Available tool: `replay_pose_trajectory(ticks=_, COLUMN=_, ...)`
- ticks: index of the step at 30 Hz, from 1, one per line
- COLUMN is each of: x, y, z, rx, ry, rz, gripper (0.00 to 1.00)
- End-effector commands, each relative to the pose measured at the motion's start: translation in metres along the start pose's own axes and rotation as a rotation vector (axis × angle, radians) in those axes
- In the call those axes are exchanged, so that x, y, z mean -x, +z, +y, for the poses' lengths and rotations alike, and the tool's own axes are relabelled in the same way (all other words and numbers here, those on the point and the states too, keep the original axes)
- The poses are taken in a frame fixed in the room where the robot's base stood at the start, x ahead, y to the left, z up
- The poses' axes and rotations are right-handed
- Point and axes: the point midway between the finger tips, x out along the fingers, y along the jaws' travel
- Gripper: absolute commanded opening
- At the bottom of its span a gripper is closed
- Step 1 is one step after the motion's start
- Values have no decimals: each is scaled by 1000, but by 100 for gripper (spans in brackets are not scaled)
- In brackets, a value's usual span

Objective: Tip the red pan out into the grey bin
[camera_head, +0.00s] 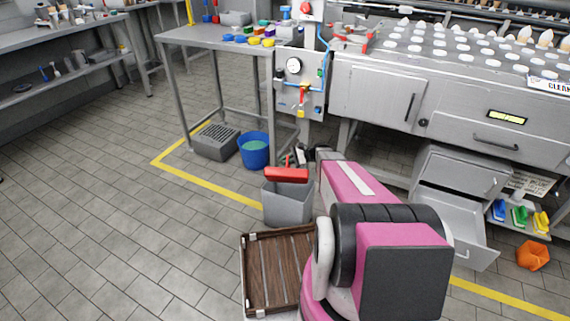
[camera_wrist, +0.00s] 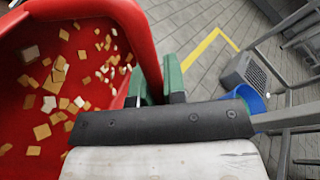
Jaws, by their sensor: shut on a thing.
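The red pan (camera_head: 287,174) shows at the upper edge of the grey bin (camera_head: 287,207) in the head view. I cannot tell whether it touches the bin. The wrist view shows the inside of the pan (camera_wrist: 95,125), with many tan and whitish crumbs (camera_wrist: 60,75) scattered on its floor. My gripper (camera_wrist: 156,78) has green fingers and is shut on the pan's rim or side wall. In the head view my arm largely hides the gripper. The bin's inside is mostly hidden by the pan, and the bin is out of the wrist view.
A blue bucket (camera_head: 255,151) and a grey crate (camera_head: 215,142) stand behind the bin, by a steel table (camera_head: 205,35). A wooden slatted tray (camera_head: 257,306) is in front. An open drawer (camera_head: 462,222) juts out at right. Floor at left is clear.

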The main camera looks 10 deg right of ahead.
Motion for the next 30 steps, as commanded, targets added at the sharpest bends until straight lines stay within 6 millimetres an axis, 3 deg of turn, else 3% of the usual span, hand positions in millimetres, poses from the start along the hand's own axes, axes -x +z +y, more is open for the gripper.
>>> replay_pose_trajectory(ticks=12, x=4, y=-29, z=-15, rx=-281, ry=9, rz=-99, gripper=0)
replay_pose_trajectory(ticks=30, x=5, y=-32, z=-17, rx=-337, ry=11, rz=-118, gripper=0)
